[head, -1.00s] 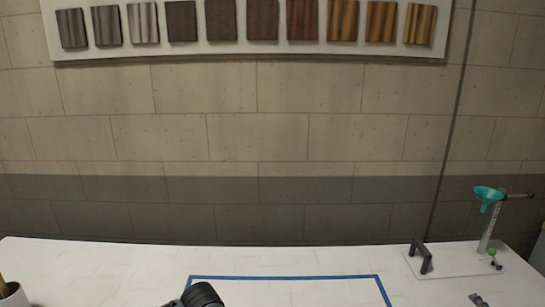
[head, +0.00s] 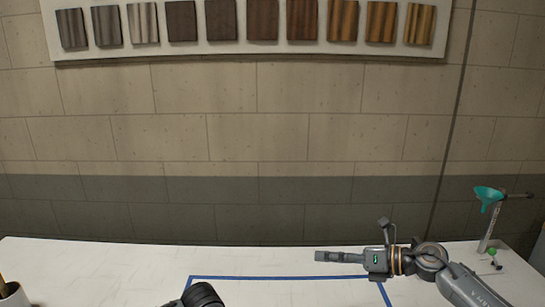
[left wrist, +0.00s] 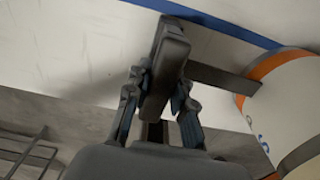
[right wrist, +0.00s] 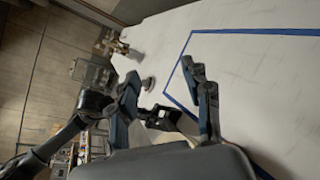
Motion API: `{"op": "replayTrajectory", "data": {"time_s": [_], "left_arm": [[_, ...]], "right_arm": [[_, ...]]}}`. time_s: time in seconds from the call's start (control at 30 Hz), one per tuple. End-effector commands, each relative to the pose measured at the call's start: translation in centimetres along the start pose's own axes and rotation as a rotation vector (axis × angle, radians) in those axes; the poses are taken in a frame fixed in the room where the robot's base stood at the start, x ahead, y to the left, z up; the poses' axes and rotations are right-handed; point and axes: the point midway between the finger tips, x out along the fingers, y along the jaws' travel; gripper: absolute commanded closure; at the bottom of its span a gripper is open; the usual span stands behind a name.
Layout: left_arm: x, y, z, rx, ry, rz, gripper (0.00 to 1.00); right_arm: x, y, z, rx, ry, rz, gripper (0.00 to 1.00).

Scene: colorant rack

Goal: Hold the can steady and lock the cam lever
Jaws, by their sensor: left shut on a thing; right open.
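In the left wrist view my left gripper (left wrist: 157,98) is shut on a dark upright handle (left wrist: 172,50). A dark bar joins this handle to the can (left wrist: 291,92), which is white with an orange band and cut off by the right edge. The can is not visible in the head view. My right gripper (head: 330,256) is over the right part of the table in the head view, pointing left. In the right wrist view its fingers (right wrist: 160,82) are apart with nothing held between them. I cannot make out the cam lever in any view.
Blue tape (head: 280,277) marks a rectangle on the white table (head: 120,265). A teal funnel (head: 488,194) on a stand is at the back right. A cup (head: 14,296) is at the left edge. The back left of the table is clear.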

Motion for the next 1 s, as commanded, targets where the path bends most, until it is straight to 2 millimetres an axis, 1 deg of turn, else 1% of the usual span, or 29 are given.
{"op": "replayTrajectory", "data": {"time_s": [0.03, 0.07, 0.1, 0.17, 0.2, 0.27, 0.3, 0.37, 0.43, 0.5, 0.6, 0.7, 0.77, 0.87, 1.0], "left_arm": [[0.1, 0.0, 0.0, 0.000, 0.001, 0.000, 1.00], [0.1, 0.0, 0.0, 0.000, 0.001, 0.000, 1.00], [0.1, 0.0, 0.0, 0.000, 0.001, 0.000, 1.00], [0.1, 0.0, 0.0, 0.000, 0.001, 0.000, 1.00], [0.1, 0.0, 0.0, 0.000, 0.001, 0.000, 1.00], [0.1, 0.0, 0.0, 0.000, 0.001, 0.000, 1.00], [0.1, 0.0, 0.0, 0.000, 0.001, 0.000, 1.00], [0.1, 0.0, 0.0, 0.000, 0.001, 0.000, 1.00], [0.1, 0.0, 0.0, 0.000, 0.001, 0.000, 1.00], [0.1, 0.0, 0.0, 0.000, 0.001, 0.001, 1.00], [0.1, 0.0, 0.0, 0.000, 0.001, 0.001, 1.00], [0.1, 0.0, 0.0, 0.000, 0.001, 0.001, 1.00], [0.1, 0.0, 0.0, 0.000, 0.001, 0.001, 1.00], [0.1, 0.0, 0.0, 0.000, 0.001, 0.001, 1.00], [0.1, 0.0, 0.0, 0.000, 0.001, 0.001, 1.00]], "right_arm": [[1.1, 2.5, -0.1, -0.073, 0.080, 0.037, 0.51], [1.7, 3.9, -0.4, -0.118, 0.136, 0.057, 0.51], [2.3, 5.7, -1.0, -0.183, 0.218, 0.079, 0.51], [2.9, 8.4, -2.2, -0.295, 0.366, 0.107, 0.51], [2.9, 9.8, -3.1, -0.374, 0.471, 0.114, 0.51], [2.5, 11.4, -4.3, -0.486, 0.626, 0.110, 0.51], [2.0, 12.0, -4.9, -0.555, 0.727, 0.096, 0.51], [0.9, 12.7, -5.5, -0.650, 0.868, 0.064, 0.51], [-0.6, 13.0, -5.7, -0.741, 1.015, 0.011, 0.51], [-2.1, 13.1, -5.5, -0.812, 1.137, -0.046, 0.51], [-3.9, 13.2, -5.0, -0.878, 1.262, -0.120, 0.51], [-5.0, 13.2, -4.6, -0.913, 1.335, -0.168, 0.51], [-5.3, 13.1, -4.5, -0.922, 1.358, -0.184, 0.51], [-5.4, 12.8, -4.8, -0.925, 1.369, -0.192, 0.51], [-5.0, 11.8, -6.1, -0.922, 1.369, -0.188, 0.51]]}}
